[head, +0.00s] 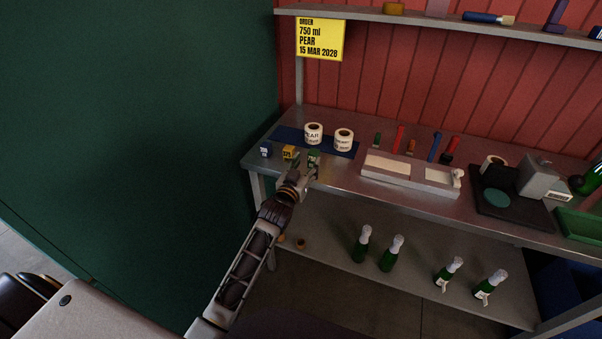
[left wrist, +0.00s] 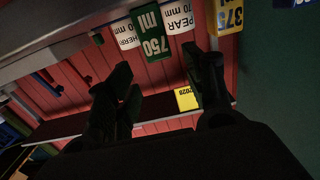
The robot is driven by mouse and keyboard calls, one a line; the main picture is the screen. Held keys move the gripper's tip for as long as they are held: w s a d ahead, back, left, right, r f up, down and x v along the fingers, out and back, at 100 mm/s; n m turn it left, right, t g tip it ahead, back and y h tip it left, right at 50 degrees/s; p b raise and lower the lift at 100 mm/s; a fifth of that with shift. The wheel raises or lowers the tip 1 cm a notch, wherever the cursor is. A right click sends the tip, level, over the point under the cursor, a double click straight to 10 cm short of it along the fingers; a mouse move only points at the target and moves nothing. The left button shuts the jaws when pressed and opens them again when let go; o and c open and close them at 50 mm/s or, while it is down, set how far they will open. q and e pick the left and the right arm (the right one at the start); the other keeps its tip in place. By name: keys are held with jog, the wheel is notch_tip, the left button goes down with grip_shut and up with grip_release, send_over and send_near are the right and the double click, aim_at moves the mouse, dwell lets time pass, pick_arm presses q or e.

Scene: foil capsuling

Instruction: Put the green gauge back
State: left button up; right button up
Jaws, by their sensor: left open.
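The green gauge (head: 313,156), marked 750 ml, stands near the front edge of the metal bench at its left end. It also shows in the left wrist view (left wrist: 151,35), upside down. My left gripper (head: 306,171) is open just in front of the gauge and partly covers its lower part in the head view. In the left wrist view the two dark fingers (left wrist: 162,82) are spread apart, with the gauge beyond the gap between them. I cannot tell whether a finger touches it. My right gripper is not in view.
A yellow gauge (head: 290,152) and a white-and-blue gauge (head: 265,151) stand left of the green one. A pale tray (head: 400,170) lies to the right. Green bottles (head: 391,254) stand on the lower shelf.

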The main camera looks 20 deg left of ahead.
pick_arm(q)
jog(key=shift+s+a, duration=0.1)
jog(key=shift+s, duration=2)
